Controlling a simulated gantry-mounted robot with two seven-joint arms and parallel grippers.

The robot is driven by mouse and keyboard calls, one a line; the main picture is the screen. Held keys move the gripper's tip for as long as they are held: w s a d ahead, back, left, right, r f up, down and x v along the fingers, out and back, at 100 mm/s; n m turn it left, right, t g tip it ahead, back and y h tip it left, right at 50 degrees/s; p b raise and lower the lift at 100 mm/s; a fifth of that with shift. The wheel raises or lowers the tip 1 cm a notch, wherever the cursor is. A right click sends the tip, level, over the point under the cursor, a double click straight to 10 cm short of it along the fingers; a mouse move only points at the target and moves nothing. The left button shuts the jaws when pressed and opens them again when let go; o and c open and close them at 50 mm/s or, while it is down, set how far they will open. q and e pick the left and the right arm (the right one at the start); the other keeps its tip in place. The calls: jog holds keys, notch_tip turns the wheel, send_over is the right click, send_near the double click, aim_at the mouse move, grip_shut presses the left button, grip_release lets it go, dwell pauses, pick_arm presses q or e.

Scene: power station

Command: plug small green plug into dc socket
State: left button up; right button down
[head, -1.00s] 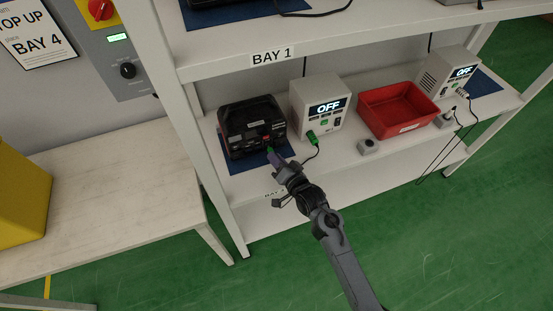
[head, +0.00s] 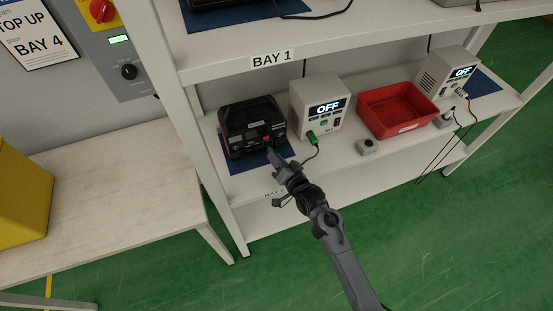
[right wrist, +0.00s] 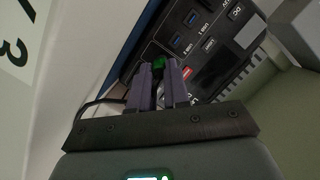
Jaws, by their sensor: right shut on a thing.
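The black power station (head: 252,125) sits on a blue mat (head: 262,160) on the BAY 1 shelf, its socket panel (right wrist: 205,50) facing my right gripper. My right gripper (head: 275,158) is shut on the small green plug (right wrist: 158,64), whose green tip shows between the purple fingers (right wrist: 158,82) in the right wrist view. The plug is at or just in front of the panel; I cannot tell whether it is in the DC socket, which I cannot make out. My left gripper is not in view.
A white unit (head: 319,104) reading OFF stands to the right with a larger green plug (head: 312,138) at its front. A red bin (head: 397,108) and a small grey block (head: 367,147) are further right. Shelf posts stand at the left.

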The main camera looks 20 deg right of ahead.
jog(key=shift+w, duration=0.6)
dwell(0.3)
jog(key=shift+w, duration=0.2)
dwell(0.6)
jog(key=c, duration=1)
grip_release()
jog(key=shift+s, duration=0.1)
jog(key=shift+s+d+r, duration=0.1)
jog(key=shift+s, duration=0.15)
jog(key=p+v, duration=0.3)
jog(key=v, duration=0.7)
jog(key=shift+s, duration=0.1)
